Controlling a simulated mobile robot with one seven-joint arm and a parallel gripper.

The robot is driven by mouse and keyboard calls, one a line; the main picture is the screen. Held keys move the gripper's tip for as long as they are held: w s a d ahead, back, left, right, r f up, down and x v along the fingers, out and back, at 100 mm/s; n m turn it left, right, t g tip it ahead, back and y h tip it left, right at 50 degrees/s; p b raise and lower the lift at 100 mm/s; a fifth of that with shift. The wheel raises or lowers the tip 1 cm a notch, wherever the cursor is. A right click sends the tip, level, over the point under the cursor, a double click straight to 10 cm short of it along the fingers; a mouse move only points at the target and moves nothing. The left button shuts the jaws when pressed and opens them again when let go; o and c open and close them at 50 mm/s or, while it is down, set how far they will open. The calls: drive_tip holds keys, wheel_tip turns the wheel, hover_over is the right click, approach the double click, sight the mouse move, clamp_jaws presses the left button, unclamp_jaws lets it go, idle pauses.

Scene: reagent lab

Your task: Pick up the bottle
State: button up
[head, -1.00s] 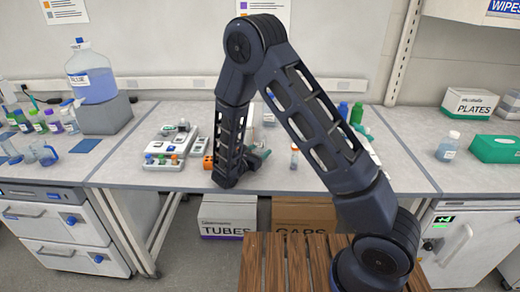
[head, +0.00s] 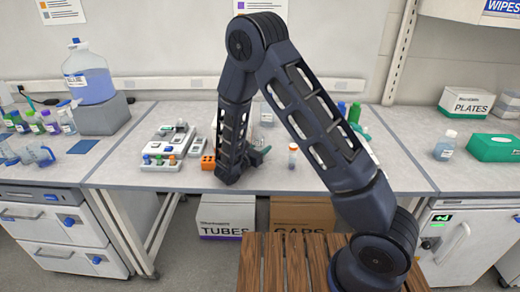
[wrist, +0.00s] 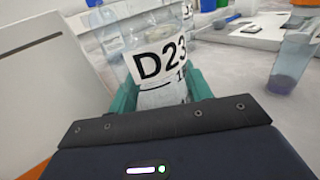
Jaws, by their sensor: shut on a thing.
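The bottle (wrist: 158,62), clear with a white label reading "D23", fills the upper middle of the wrist view. My gripper (wrist: 162,92) has its teal fingers on either side of the bottle's lower part and is shut on it. The bottle looks slightly tilted in that view, and its base is hidden by the gripper body. In the head view my gripper (head: 260,155) shows only as a bit of teal behind my forearm, low over the middle of the bench. I cannot make out the held bottle there, nor whether it touches the bench.
A rack with coloured caps (head: 160,160) stands further left. In the wrist view a clear cup (wrist: 290,62) stands at right.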

wheel_tip(320, 180, up, 20)
drive_tip(key=shift+f, duration=0.2)
idle(0.4)
